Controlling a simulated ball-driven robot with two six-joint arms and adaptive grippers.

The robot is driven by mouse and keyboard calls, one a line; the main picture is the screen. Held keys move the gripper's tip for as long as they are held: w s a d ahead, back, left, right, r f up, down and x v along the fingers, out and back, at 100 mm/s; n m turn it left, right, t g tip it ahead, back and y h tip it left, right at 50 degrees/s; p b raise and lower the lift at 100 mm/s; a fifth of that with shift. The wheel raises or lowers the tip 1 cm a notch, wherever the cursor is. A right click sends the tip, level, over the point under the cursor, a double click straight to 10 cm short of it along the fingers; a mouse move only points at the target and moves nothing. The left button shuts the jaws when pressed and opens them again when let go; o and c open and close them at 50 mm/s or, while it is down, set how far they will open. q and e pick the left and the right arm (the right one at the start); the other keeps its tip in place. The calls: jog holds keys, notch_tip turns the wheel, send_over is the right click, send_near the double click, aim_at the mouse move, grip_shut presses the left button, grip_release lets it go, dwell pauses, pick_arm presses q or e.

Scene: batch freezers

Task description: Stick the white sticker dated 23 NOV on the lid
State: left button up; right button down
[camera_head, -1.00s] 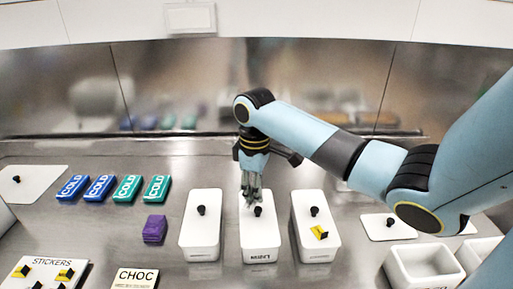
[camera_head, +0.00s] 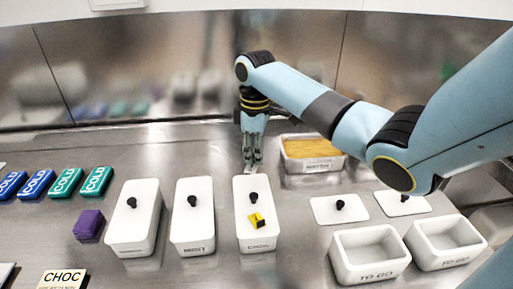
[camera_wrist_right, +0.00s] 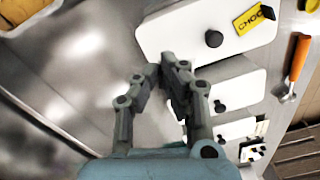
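I cannot make out a white sticker dated 23 NOV in either view. A white lid (camera_head: 246,192) with a black knob and a yellow CHOC sticker (camera_head: 257,220) covers the rightmost of three white tubs; the lid also shows in the wrist view (camera_wrist_right: 190,28), with the sticker (camera_wrist_right: 254,18). My right gripper (camera_head: 251,164) points down at the far edge of this lid, beside its knob. In the wrist view its fingertips (camera_wrist_right: 166,66) are together, near the tub's edge; anything small between them is hidden. My left gripper is out of view.
Two other lidded white tubs (camera_head: 133,226) (camera_head: 193,228) stand to the left. Behind right is an open tub of yellow contents (camera_head: 312,165). Two loose lids (camera_head: 325,213) (camera_head: 388,207) and two empty tubs (camera_head: 350,275) (camera_head: 430,262) are at right. Cold packs (camera_head: 66,182) and a purple block (camera_head: 89,224) lie left.

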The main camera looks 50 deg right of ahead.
aim_at(254, 164)
notch_tip(254, 164, down, 3)
jog(key=b, duration=0.3)
jog(key=shift+a+f+b, duration=0.1)
jog(key=shift+f+b, duration=0.1)
jog(key=shift+b, duration=0.15)
jog(key=shift+f+b, duration=0.3)
jog(key=shift+f, duration=0.7)
jog(key=shift+f, duration=0.35)
jog(key=c, duration=0.8)
grip_release()
jog(key=shift+c, duration=0.2)
